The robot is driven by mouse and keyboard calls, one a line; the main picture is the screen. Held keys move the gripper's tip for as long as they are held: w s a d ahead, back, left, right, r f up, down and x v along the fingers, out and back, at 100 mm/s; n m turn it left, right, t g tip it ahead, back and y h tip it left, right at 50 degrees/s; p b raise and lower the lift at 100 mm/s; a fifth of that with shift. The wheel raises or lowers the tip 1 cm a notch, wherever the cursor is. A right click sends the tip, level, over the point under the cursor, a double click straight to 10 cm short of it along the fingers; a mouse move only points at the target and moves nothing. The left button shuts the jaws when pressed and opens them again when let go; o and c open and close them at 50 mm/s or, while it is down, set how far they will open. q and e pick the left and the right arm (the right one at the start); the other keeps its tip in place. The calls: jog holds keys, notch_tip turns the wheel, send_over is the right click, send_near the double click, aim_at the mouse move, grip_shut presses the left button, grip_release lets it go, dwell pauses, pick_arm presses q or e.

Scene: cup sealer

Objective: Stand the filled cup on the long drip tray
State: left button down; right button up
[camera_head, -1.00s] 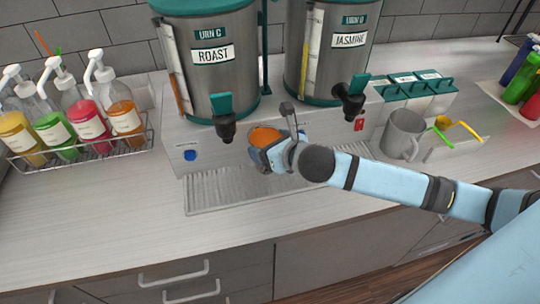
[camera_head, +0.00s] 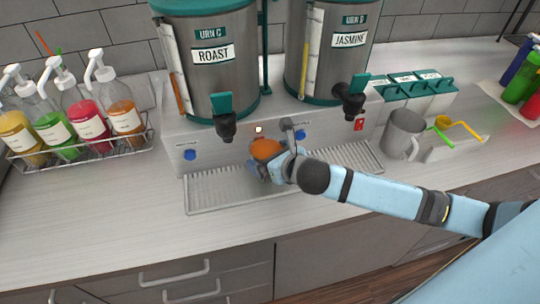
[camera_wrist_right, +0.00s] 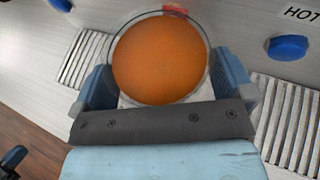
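The filled cup (camera_wrist_right: 160,58) holds an orange liquid and has a clear rim in the right wrist view. It sits between the two fingers of my right gripper (camera_wrist_right: 165,90), which look closed on its sides. In the head view the orange cup (camera_head: 265,149) is over the long drip tray (camera_head: 215,190), in front of the urns. My right gripper (camera_head: 268,168) hides its lower part, so I cannot tell whether its base touches the slats. The cup looks about upright. My left gripper is not in view.
Urn C (camera_head: 215,75) and Urn B (camera_head: 330,50) stand behind the tray, with taps (camera_head: 224,120) jutting forward. A grey mug (camera_head: 402,132) stands at right. A wire rack (camera_head: 90,152) of syrup bottles is at left. The front counter is clear.

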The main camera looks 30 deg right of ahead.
jog(key=shift+r, duration=0.15)
jog(key=b+v, duration=0.1)
jog(key=v, duration=1.1)
